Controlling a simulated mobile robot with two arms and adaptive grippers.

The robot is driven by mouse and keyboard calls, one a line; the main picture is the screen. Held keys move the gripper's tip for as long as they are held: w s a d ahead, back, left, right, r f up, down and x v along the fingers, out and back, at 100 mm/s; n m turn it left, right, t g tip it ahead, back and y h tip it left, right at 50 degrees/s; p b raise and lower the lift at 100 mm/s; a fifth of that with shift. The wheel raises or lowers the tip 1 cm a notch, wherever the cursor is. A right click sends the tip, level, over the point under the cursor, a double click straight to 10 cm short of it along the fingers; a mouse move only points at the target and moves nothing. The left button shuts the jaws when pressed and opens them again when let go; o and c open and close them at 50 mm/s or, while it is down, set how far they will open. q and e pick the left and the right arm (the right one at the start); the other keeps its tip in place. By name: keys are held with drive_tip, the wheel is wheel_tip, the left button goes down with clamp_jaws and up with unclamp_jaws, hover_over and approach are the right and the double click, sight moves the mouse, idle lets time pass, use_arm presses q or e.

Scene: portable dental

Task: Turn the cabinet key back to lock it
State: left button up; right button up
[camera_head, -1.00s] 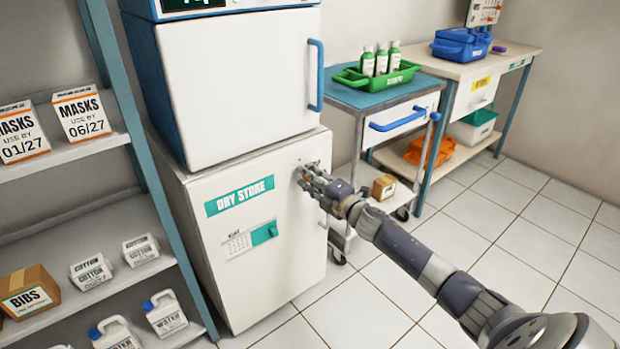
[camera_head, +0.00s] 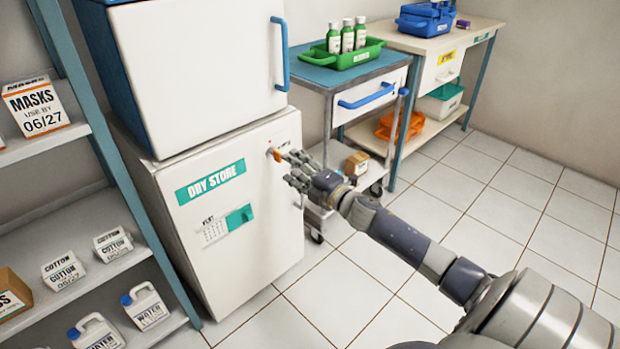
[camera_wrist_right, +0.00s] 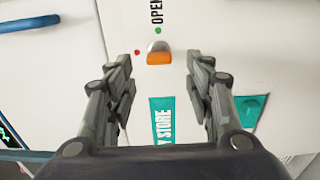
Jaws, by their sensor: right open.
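The white cabinet (camera_head: 240,240) has a teal "DRY STORE" label (camera_head: 210,182) on its front. The key (camera_head: 276,155) with an orange grip sits in the upper right of the front. In the right wrist view the orange key (camera_wrist_right: 159,57) lies beyond and between the fingers, with a green dot beside the word "OPEN" above it and a red dot to its left. My right gripper (camera_head: 297,169) is open and empty, just right of the key and apart from it. It also shows in the right wrist view (camera_wrist_right: 157,82). My left gripper is not in view.
A white unit with a blue handle (camera_head: 279,54) stands on the cabinet. A trolley (camera_head: 340,75) with a green tray of bottles stands close at right. Shelves (camera_head: 50,145) with boxes and jugs stand at left. The tiled floor at right is clear.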

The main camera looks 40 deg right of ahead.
drive_tip(key=s, duration=0.6)
drive_tip(key=shift+d, duration=0.25)
idle(0.3)
